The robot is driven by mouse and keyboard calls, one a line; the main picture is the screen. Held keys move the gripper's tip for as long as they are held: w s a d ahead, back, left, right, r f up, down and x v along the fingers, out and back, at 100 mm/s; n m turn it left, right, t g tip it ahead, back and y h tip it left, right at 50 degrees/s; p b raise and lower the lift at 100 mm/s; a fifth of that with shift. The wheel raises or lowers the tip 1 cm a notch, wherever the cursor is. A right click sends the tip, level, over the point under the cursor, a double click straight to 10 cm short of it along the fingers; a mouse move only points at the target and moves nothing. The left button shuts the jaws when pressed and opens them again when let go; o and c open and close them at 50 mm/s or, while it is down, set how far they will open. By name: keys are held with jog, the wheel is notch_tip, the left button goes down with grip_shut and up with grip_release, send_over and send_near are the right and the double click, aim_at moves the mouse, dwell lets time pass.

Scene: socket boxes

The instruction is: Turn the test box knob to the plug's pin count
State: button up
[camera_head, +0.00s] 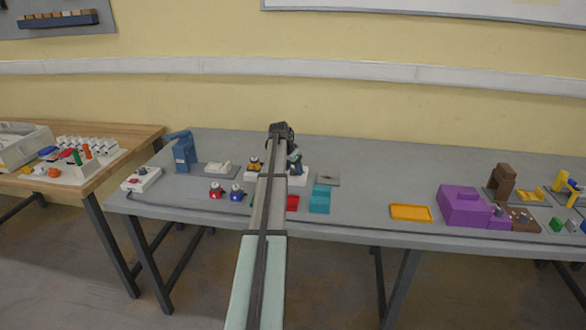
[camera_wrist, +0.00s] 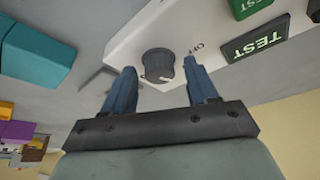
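The white test box (camera_wrist: 122,42) shows in the wrist view with a dark round knob (camera_wrist: 158,65) on its face. The knob has a pale pointer mark, and the letters "OFF" seem to be printed beside it. My gripper (camera_wrist: 162,68) is open, with one blue finger on each side of the knob. I cannot tell whether the fingers touch it. In the head view the box (camera_head: 300,178) is partly hidden behind my arm. A red plug (camera_head: 215,190) and a blue plug (camera_head: 236,193) stand left of my arm, and a yellow one (camera_head: 255,162) is farther back. Their pins cannot be made out.
A dark green TEST panel (camera_wrist: 255,42) is beside the knob. A yellow tray (camera_head: 411,212) and purple block (camera_head: 462,205) are farther right. The table between teal block and tray is clear.

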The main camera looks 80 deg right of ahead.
jog(key=v, duration=1.3)
jog(key=shift+a+r, duration=0.2)
jog(key=shift+r, duration=0.15)
jog(key=shift+w, duration=0.15)
